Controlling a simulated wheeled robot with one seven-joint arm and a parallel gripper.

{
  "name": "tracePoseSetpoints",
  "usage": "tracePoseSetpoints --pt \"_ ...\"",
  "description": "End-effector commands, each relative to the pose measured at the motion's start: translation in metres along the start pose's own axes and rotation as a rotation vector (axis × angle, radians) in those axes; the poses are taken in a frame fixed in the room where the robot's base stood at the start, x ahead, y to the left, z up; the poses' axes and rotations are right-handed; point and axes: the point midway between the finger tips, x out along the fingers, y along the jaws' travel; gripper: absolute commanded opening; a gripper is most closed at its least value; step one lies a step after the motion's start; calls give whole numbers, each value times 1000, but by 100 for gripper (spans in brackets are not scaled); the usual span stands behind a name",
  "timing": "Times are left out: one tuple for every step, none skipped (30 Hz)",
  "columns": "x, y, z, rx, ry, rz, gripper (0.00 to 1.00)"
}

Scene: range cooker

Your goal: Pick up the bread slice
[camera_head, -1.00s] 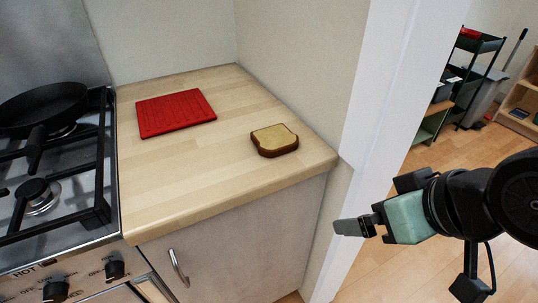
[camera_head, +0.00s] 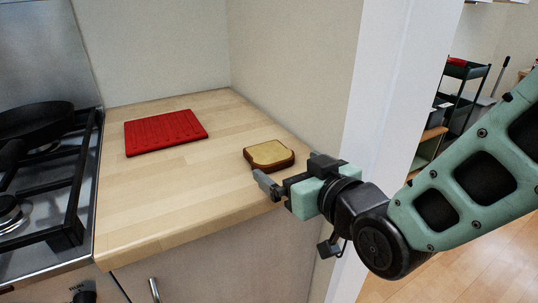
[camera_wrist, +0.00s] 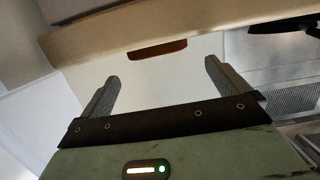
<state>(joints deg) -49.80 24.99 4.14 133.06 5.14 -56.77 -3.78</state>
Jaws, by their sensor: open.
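The bread slice (camera_head: 269,154) lies flat on the wooden counter (camera_head: 190,200), near its right end. It has a pale top and a brown crust. My gripper (camera_head: 268,186) is open and empty, just in front of the slice near the counter's front edge, and does not appear to touch it. In the wrist view, the two fingers of my gripper (camera_wrist: 163,75) stand apart. Beyond them a brown strip of the bread slice (camera_wrist: 158,49) shows at the counter edge.
A red board (camera_head: 166,132) lies further back on the counter, left of the slice. A gas hob with a black pan (camera_head: 36,128) adjoins the counter on the left. A wall and white door frame (camera_head: 388,110) stand close on the right. The counter's front left part is clear.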

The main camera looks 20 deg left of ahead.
Motion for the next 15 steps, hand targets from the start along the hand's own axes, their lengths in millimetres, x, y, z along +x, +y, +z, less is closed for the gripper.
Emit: tracePoseSetpoints --pt "11 0 0 0 0 0 100" --pt "17 0 0 1 0 0 100" --pt "24 0 0 1 0 0 100" --pt "28 0 0 1 -1 0 100" --pt "32 0 0 1 -1 0 100" --pt "37 0 0 1 -1 0 100" --pt "40 0 0 1 0 0 100" --pt "42 0 0 1 0 0 100" --pt "44 0 0 1 0 0 100" --pt "46 0 0 1 -1 0 100" --pt "47 0 0 1 -1 0 100" --pt "50 0 0 1 -1 0 100" --pt "52 1 0 1 -1 0 100" --pt "56 1 0 0 -1 0 100" --pt "62 1 0 0 -1 0 100"
